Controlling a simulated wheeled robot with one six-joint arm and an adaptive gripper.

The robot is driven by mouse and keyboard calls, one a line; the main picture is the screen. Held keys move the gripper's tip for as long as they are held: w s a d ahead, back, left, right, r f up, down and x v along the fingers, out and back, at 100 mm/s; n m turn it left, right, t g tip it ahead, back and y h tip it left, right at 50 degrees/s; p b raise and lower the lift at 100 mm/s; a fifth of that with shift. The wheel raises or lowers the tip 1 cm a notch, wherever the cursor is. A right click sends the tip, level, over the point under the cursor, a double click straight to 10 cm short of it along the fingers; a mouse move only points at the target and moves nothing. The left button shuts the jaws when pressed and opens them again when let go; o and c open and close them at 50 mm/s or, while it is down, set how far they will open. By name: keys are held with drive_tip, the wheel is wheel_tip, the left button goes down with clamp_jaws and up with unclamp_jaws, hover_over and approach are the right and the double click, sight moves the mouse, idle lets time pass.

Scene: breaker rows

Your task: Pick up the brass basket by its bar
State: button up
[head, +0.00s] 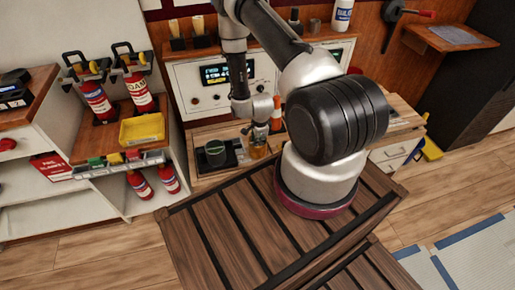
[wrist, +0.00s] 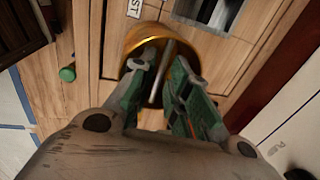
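The brass basket (head: 258,151) stands on the wooden bench at the right end of a dark tray, below my gripper (head: 256,132). In the wrist view the basket (wrist: 137,37) is a round golden vessel seen from above, with a grey bar (wrist: 160,75) crossing its opening. My gripper (wrist: 161,70) has its green-padded fingers apart, one on each side of the bar. Gaps show between the bar and the fingers, so I see no grip on it. The fingers hide part of the basket's inside.
A dark tray (head: 238,160) holds a dark green round pot (head: 215,151) left of the basket. A panel with a display (head: 215,85) stands behind. A yellow bin (head: 142,129) and red extinguishers (head: 97,101) are at the left. A slatted wooden platform (head: 225,230) lies in front.

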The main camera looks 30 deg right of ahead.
wheel_tip(320, 180, down, 2)
drive_tip(key=shift+w+d+f, duration=0.1)
drive_tip(key=shift+w, duration=0.05)
drive_tip(key=shift+c, duration=0.3)
clamp_jaws()
